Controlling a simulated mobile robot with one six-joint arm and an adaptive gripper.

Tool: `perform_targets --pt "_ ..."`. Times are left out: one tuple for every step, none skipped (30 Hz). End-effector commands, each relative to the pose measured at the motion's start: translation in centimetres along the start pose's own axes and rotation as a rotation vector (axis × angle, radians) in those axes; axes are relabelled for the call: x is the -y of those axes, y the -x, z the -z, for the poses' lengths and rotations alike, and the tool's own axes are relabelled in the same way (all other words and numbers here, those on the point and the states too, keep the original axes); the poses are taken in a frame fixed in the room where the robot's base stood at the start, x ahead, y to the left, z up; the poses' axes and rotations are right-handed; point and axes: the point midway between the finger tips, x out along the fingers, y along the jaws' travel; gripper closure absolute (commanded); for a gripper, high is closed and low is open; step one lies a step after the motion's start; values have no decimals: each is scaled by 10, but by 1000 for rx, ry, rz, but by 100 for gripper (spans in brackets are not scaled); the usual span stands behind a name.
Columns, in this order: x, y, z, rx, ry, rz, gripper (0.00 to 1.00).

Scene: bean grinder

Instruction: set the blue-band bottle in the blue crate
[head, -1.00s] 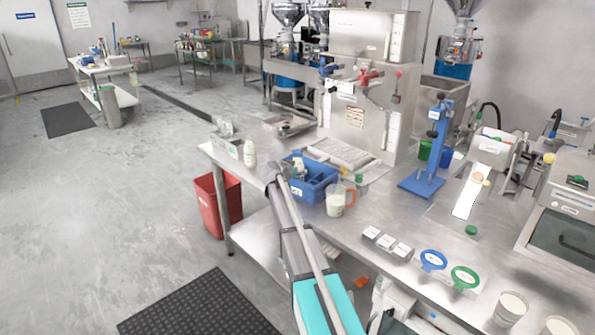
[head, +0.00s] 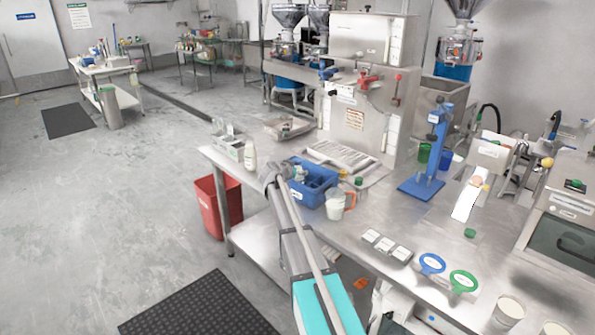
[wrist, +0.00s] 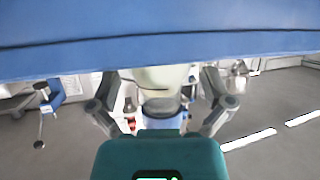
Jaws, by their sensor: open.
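The blue crate (head: 322,196) stands on the steel bench in the head view. In the wrist view a blue wall (wrist: 160,48), seemingly the crate's, crosses the top of the picture. A pale bottle (head: 299,173) shows at the crate's left end in the head view. My gripper (head: 277,171) is beside that end. In the wrist view my gripper (wrist: 160,95) is open, with a finger on either side of a pale object (wrist: 160,77) partly hidden by the wall. I cannot tell whether its band is blue, or whether the fingers touch it.
A white bottle (head: 250,156) stands on the bench left of the crate, near a grey box (head: 229,147). A jug (head: 335,207) stands close to the crate's right front. A blue stand (head: 429,160) is further right. A red bin (head: 217,206) is below.

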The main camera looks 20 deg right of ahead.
Motion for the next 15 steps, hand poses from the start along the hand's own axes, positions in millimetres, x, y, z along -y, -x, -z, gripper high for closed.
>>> perform_targets --pt "-1 13 1 0 1 2 0" --pt "-1 18 1 0 1 2 0" --pt "-1 25 1 0 1 2 0" --pt "-1 31 1 0 1 2 0" --pt "-2 36 1 0 1 2 0" --pt "-2 43 2 0 1 3 0" --pt "-2 48 2 0 1 3 0" --pt "-2 53 2 0 1 3 0" --pt "-1 61 1 1 1 3 0" --pt "-2 66 1 1 1 2 0" --pt "-2 71 2 0 1 2 0" --pt "-2 77 2 0 1 2 0" --pt "-2 82 2 0 1 2 0" --pt "-1 86 1 0 1 2 0" --pt "-1 92 1 0 2 2 0"
